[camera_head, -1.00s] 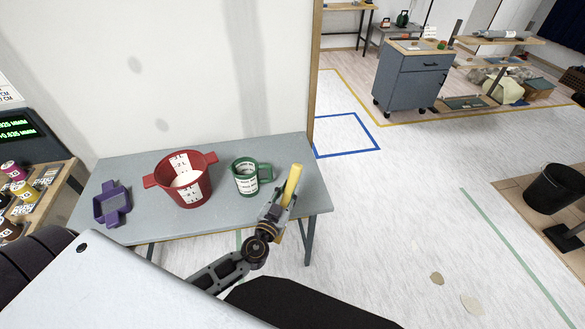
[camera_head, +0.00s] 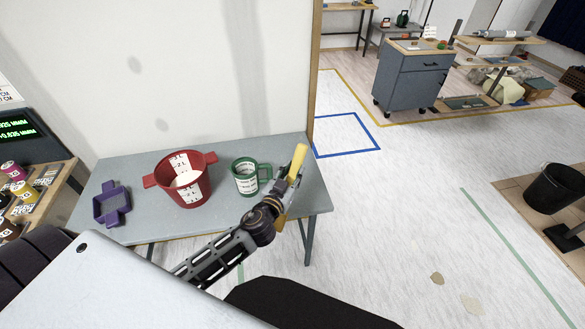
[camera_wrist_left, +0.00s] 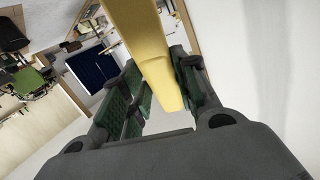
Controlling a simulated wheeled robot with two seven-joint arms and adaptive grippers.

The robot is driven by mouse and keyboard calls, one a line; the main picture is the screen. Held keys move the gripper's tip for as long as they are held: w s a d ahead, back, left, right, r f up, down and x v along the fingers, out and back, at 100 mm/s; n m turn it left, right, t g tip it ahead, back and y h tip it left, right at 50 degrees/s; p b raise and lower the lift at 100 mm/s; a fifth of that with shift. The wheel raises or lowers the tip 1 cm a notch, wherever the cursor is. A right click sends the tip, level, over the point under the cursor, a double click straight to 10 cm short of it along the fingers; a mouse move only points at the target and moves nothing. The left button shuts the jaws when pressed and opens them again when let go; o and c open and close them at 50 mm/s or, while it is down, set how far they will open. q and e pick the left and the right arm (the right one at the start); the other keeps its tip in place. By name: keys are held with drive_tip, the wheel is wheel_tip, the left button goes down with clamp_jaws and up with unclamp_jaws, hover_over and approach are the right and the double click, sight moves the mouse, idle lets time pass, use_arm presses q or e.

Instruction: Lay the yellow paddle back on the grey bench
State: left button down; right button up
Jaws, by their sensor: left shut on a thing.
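The yellow paddle (camera_head: 298,160) is held in my left gripper (camera_head: 289,184), near the right end of the grey bench (camera_head: 225,222). In the head view its upper end sticks up past the fingers, and another yellow part shows below them. In the left wrist view the paddle (camera_wrist_left: 147,45) runs between the two green-padded fingers (camera_wrist_left: 155,95), which are shut on it. The paddle appears tilted and raised over the bench's right side; I cannot tell its exact height. My right gripper is not in view.
On the bench stand a purple cross-shaped holder (camera_head: 112,204), a red two-handled bucket (camera_head: 183,180) and a green mug (camera_head: 247,177), close left of the paddle. The bench's front strip is bare. A wall (camera_head: 200,70) rises behind it. Open floor (camera_head: 400,200) lies to the right.

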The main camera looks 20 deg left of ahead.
use_arm(q)
wheel_tip(320, 180, up, 13)
drive_tip(key=g, duration=0.2)
hover_over(305, 145)
drive_tip(key=shift+a+r+h, duration=0.1)
drive_tip(key=shift+h, duration=0.2)
drive_tip(key=shift+w+d+r+g, duration=0.8)
drive_tip(key=shift+w+d+r, duration=0.5)
drive_tip(key=shift+w+r, duration=2.1)
drive_tip(key=shift+w+d+r+g, duration=1.05)
drive_tip(key=shift+w+r, duration=1)
drive_tip(key=shift+r, duration=2.65)
wheel_tip(305, 145, down, 20)
drive_tip(key=w+d+n+g+y, duration=0.1)
drive_tip(key=w+d+n+g, duration=0.1)
drive_tip(key=d, duration=0.1)
drive_tip(key=s+d+f+m+g+h, duration=0.2)
drive_tip(key=s+f+m+g, duration=0.1)
drive_tip(key=s+f+m, duration=0.2)
drive_tip(key=s+d+f+m+g+h, duration=0.2)
drive_tip(key=s+f+m, duration=0.3)
drive_tip(key=s+f, duration=0.3)
drive_tip(key=shift+s+f+m+g+b, duration=0.25)
drive_tip(key=shift+s+m+g+b, duration=0.2)
drive_tip(key=shift+s, duration=0.8)
